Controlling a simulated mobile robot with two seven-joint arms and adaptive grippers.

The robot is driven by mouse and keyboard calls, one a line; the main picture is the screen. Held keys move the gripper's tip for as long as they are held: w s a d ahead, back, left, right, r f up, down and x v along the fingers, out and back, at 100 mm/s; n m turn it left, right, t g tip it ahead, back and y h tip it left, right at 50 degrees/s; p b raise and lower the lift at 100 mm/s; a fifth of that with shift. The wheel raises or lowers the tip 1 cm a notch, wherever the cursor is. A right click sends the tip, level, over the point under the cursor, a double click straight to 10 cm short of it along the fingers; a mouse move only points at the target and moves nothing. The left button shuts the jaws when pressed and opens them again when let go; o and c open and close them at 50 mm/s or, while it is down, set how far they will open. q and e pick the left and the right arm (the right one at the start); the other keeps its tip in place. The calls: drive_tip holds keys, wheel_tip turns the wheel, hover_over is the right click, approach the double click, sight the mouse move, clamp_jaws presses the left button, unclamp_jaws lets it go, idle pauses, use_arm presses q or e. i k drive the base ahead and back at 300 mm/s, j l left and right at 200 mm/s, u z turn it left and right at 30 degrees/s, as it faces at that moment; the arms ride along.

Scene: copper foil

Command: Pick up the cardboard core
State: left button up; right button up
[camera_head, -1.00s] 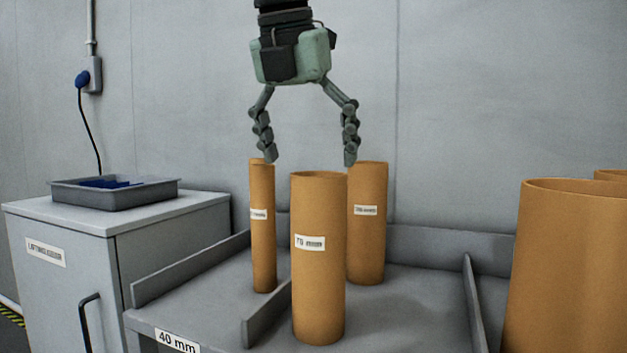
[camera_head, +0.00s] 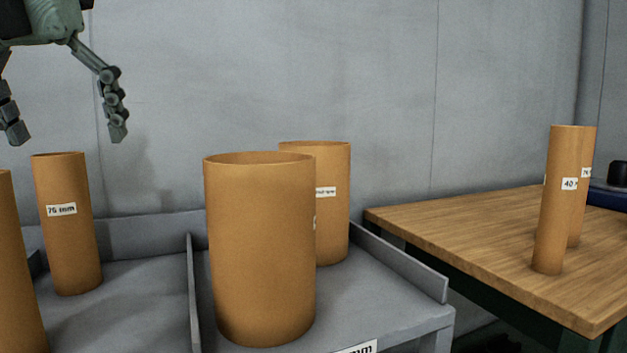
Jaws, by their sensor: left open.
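Several brown cardboard cores stand upright. A core labelled "76 mm" (camera_head: 72,255) stands at the left of the grey rack, and another core (camera_head: 14,290) is cut off by the left edge. A wide core (camera_head: 258,260) stands in the rack's right bay, with another labelled core (camera_head: 333,225) partly hidden behind it. Two slimmer cores, the front one (camera_head: 556,220) marked "40", stand on the wooden table. My left gripper (camera_head: 66,132) is open and empty at the upper left, its fingers pointing down above the "76 mm" core. My right gripper is out of view.
The grey rack (camera_head: 400,305) has low raised edges and an upright divider (camera_head: 193,290) between bays. The wooden table (camera_head: 450,225) stands to its right, with free surface at its left. A dark blue object (camera_head: 608,196) lies at its right edge.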

sight(566, 147)
drive_tip(key=z, duration=1)
